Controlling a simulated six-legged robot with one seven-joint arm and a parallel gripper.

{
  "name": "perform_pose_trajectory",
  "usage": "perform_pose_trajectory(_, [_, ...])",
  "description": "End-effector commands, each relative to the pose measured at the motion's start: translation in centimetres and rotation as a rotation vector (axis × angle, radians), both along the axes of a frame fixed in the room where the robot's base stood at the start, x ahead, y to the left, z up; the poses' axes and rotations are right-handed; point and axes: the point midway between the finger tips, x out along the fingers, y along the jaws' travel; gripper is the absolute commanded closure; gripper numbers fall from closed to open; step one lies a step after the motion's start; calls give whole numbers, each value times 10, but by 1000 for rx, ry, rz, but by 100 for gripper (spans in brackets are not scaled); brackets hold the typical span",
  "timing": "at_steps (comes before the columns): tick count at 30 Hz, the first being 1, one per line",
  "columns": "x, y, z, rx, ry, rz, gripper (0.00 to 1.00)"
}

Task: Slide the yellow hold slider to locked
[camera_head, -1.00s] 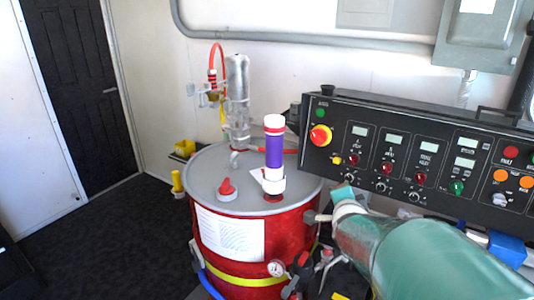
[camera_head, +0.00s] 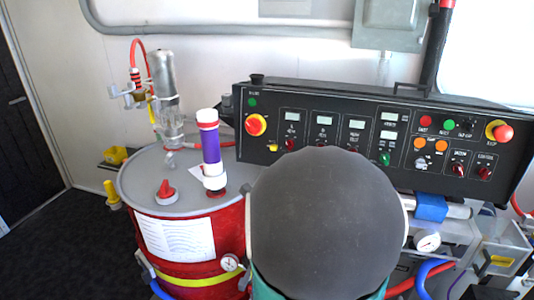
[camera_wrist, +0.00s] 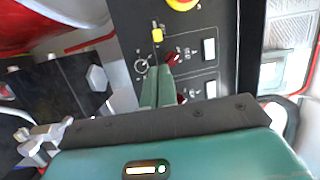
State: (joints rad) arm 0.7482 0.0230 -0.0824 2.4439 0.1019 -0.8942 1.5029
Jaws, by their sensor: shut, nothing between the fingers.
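The yellow hold slider (camera_wrist: 157,35) shows in the wrist view as a small yellow block on the black control panel (camera_wrist: 195,125), near a round yellow-edged button. In the head view the slider is a tiny yellow spot (camera_head: 273,148) below the red button. My gripper (camera_wrist: 157,82) is shut and empty; its green fingers point at the panel, just below the slider in the wrist view and beside a red knob (camera_wrist: 172,58). The slider and the fingertips appear apart. In the head view my arm hides the fingers and part of the panel's lower middle.
A red emergency button (camera_head: 256,125) with a yellow ring sits at the panel's left end. A red drum (camera_head: 180,235) with a purple-banded cylinder (camera_head: 211,150) stands left of the panel. Hoses and a gauge (camera_head: 427,242) lie below the panel's right side.

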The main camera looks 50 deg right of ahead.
Motion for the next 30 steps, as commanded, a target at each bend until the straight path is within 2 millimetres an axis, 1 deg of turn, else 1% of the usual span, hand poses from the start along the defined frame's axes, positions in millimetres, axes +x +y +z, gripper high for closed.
perform_pose_trajectory(6, [-6,-5,0,1,-9,-13,100])
perform_pose_trajectory(14, [-4,-9,0,1,-8,-14,100])
perform_pose_trajectory(17, [3,-16,0,0,-7,-13,100])
perform_pose_trajectory(20, [13,-28,-1,0,-7,-12,100])
perform_pose_trajectory(24, [31,-49,-1,0,-7,-11,100])
perform_pose_trajectory(30, [51,-73,0,0,-7,-10,100])
